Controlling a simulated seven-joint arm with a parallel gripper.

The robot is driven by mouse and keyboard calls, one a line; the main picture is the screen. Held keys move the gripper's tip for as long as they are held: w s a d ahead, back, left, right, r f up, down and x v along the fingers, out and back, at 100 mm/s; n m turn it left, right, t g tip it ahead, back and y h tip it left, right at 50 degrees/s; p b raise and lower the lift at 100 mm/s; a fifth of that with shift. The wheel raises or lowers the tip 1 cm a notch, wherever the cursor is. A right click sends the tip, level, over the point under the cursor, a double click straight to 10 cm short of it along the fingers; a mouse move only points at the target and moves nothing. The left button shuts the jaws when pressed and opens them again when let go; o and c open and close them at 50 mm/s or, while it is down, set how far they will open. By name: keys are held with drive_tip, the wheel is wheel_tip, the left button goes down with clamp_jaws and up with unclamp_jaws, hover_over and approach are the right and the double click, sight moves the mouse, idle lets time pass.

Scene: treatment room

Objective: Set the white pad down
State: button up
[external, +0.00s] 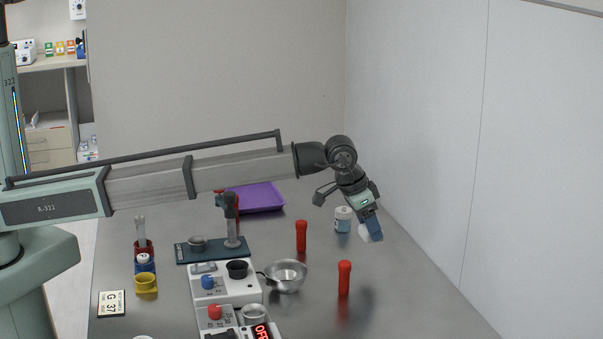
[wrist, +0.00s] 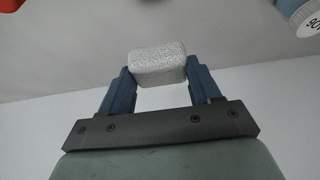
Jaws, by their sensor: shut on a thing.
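The white pad (wrist: 158,66) is a small, rough-textured block with rounded corners, held between the two blue fingers of my gripper (wrist: 158,78) in the wrist view. In the external view, my gripper (external: 371,228) hangs tilted at the right side of the table, with the pad (external: 364,234) showing pale beside the blue fingers. The gripper is shut on the pad. The pad looks raised above the table, though its exact height is hard to tell.
A white-and-blue jar (external: 343,219) stands just left of my gripper. Two red posts (external: 301,237) (external: 344,278) and a metal bowl (external: 286,276) stand nearer the middle. A purple tray (external: 258,198) lies behind. The table's right front (external: 420,300) is clear.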

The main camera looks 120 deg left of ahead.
wheel_tip(320, 180, up, 2)
drive_tip(key=shift+r, duration=0.1)
drive_tip(key=shift+s+a, duration=0.2)
drive_tip(key=shift+a, duration=0.1)
drive_tip(key=s+a, duration=0.4)
drive_tip(key=s+a+n, duration=0.1)
drive_tip(key=s+a, duration=0.2)
drive_tip(key=a, duration=0.2)
drive_tip(key=s+a+n, duration=0.1)
drive_tip(key=s+a, duration=0.3)
drive_tip(key=shift+s+a+g+y, duration=0.3)
drive_tip(key=shift+a, duration=0.05)
drive_tip(key=s+a+n+g, duration=0.1)
drive_tip(key=s+a+n, duration=0.2)
drive_tip(key=s+a, duration=1.2)
drive_tip(key=shift+s+d+f, duration=0.2)
drive_tip(key=shift+f, duration=1.45)
drive_tip(key=shift+s+d+f, duration=0.15)
drive_tip(key=shift+f, duration=1.45)
drive_tip(key=shift+s+d+f, duration=0.2)
drive_tip(key=shift+f, duration=1.45)
drive_tip(key=shift+f, duration=0.15)
drive_tip(key=o, duration=1)
